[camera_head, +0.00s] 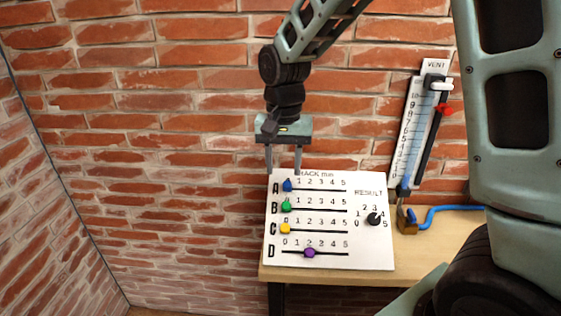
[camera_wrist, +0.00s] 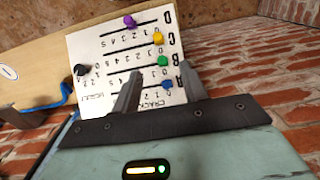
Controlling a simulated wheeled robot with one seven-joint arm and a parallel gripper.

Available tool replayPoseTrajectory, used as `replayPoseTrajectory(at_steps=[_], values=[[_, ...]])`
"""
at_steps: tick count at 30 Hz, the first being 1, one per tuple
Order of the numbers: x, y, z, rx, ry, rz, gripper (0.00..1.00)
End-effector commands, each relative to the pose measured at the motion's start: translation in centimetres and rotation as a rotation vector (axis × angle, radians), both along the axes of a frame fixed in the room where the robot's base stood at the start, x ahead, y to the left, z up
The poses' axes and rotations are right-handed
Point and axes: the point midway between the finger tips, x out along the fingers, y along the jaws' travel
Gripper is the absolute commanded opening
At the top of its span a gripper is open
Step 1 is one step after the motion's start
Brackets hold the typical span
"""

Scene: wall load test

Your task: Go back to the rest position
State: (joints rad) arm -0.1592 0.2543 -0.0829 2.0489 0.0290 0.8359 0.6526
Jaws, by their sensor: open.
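My gripper (camera_head: 284,165) hangs pointing down at the upper left edge of the white panel (camera_head: 330,259), in front of the brick wall. Its two fingers are apart with nothing between them. In the wrist view my gripper (camera_wrist: 160,92) also shows open, with the panel (camera_wrist: 88,50) beyond the fingers. The panel carries slider rows A to D. The blue knob (camera_head: 287,185), green knob (camera_head: 286,206) and yellow knob (camera_head: 285,229) sit near 0. The purple knob (camera_head: 309,252) sits near 2. The black result dial (camera_head: 374,219) is at the panel's right.
A blue hose (camera_head: 450,209) runs from a brass fitting (camera_head: 406,223). The space left of the panel is clear.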

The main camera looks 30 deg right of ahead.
Motion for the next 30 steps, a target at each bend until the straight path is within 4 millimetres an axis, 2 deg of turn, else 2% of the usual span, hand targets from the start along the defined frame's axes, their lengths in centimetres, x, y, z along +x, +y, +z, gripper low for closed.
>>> replayPoseTrajectory(at_steps=[7, 11, 14, 15, 19, 21, 24, 27, 30], values=[[-0.1, 0.2, 0.0, 0.001, 0.0, 0.007, 0.44], [-2.0, 2.8, 0.1, 0.021, -0.001, 0.124, 0.44], [-5.7, 6.9, 0.2, 0.046, -0.006, 0.334, 0.44], [-7.6, 8.6, 0.2, 0.055, -0.01, 0.44, 0.44], [-14.4, 12.7, -0.2, 0.068, -0.018, 0.786, 0.44], [-17.8, 13.9, -0.6, 0.065, -0.023, 0.952, 0.44], [-21.5, 14.6, -1.1, 0.055, -0.028, 1.135, 0.44], [-23.5, 14.7, -1.5, 0.046, -0.03, 1.24, 0.44], [-24.1, 14.7, -1.6, 0.043, -0.031, 1.274, 0.44]])
